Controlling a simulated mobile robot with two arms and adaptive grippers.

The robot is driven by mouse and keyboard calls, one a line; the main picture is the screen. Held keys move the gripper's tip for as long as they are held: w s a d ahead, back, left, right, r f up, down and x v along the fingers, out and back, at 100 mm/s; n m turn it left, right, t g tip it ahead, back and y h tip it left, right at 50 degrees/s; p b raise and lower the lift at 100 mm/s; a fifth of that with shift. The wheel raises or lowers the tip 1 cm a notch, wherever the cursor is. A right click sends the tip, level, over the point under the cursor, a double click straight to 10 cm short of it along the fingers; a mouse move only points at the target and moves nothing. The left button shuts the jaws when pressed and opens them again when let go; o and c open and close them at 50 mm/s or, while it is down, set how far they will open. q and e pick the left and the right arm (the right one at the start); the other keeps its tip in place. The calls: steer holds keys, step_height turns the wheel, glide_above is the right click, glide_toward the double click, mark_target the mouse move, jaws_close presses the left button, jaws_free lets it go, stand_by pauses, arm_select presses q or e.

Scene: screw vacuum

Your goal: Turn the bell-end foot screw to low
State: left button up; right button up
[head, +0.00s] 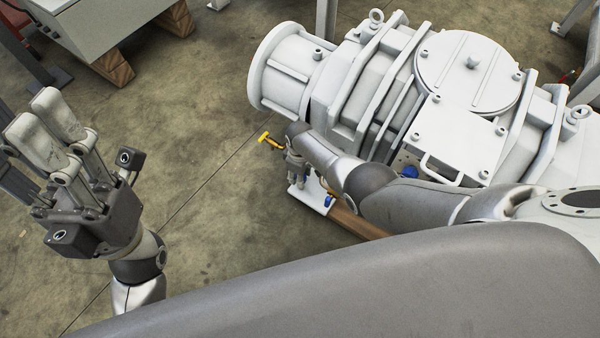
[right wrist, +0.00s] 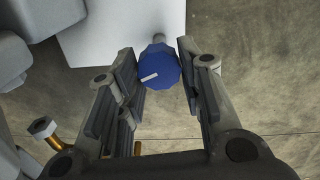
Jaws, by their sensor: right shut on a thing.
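The foot screw (right wrist: 160,68) is a round blue knob with a white pointer mark, beside a white plate in the right wrist view. Its mark lies nearly sideways, tilted up to the right. My right gripper (right wrist: 161,92) is shut around the knob, one finger on each side. In the head view, my right gripper (head: 297,170) is low at the pump's foot, below the bell end (head: 285,72), and the held knob is not clearly visible. My left gripper (head: 45,118) is raised at the left, away from the pump, with nothing seen in it; its finger gap is unclear.
The white pump body (head: 395,85) stands close above my right arm. A wooden beam (head: 352,223) lies under the pump. Bare floor (head: 205,165) is clear between my arms.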

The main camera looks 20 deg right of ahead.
steer(key=n, duration=0.3)
steer(key=shift+n, duration=0.4)
steer(key=shift+s+n, duration=0.1)
steer(key=shift+n, duration=1.6)
steer(key=o, duration=1)
steer(key=shift+o, duration=0.2)
